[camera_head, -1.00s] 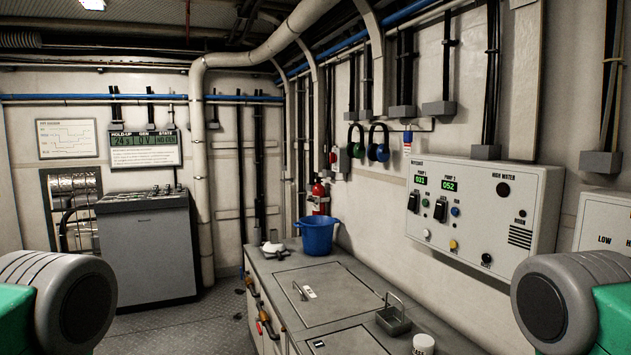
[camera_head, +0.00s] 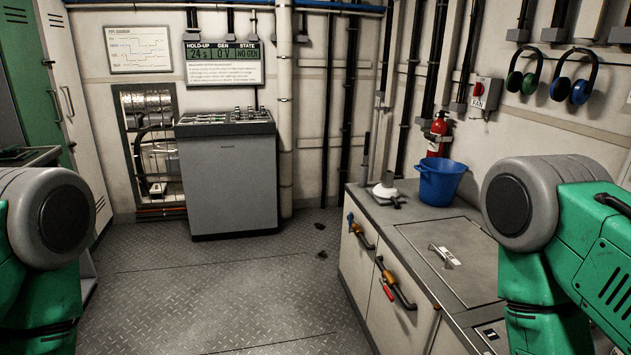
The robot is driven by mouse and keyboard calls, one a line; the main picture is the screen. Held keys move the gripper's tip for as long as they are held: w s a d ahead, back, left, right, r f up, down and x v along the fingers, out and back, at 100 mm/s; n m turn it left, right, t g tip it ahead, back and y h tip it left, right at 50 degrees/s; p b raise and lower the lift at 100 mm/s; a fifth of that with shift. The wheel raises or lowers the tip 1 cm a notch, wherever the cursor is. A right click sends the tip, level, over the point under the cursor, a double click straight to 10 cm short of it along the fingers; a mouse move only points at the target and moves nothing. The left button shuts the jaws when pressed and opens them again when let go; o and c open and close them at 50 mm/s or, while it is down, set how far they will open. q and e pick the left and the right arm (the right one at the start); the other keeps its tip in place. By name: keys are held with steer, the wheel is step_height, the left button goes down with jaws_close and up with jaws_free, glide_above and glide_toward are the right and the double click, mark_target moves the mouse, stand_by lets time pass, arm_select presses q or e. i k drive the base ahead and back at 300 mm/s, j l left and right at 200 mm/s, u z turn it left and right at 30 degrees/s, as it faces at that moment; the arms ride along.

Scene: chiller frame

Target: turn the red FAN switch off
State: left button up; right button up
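The FAN switch is a small grey wall box (camera_head: 485,93) with a red control (camera_head: 478,88) and a FAN label. My two arms show only as green and grey links at the left and right edges. Both grippers are out of view, and neither arm is near the switch.
A grey counter (camera_head: 406,232) with a blue bucket (camera_head: 440,182) stands below the switch. A grey console (camera_head: 228,180) stands at the back. Ear defenders (camera_head: 573,80) hang at right.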

mark_target(479, 89)
steer(key=i+j, duration=0.15)
steer(key=i, duration=0.7)
steer(key=i+j+u, duration=0.15)
steer(key=i, duration=0.7)
steer(key=i+z, duration=0.2)
steer(key=z, duration=0.2)
steer(key=i+j+z, duration=0.1)
steer(key=i+z, duration=0.15)
steer(key=z, duration=0.2)
steer(key=i+j+z, duration=0.15)
steer(key=z, duration=0.25)
steer(key=i+j+z, duration=0.2)
steer(key=z, duration=0.2)
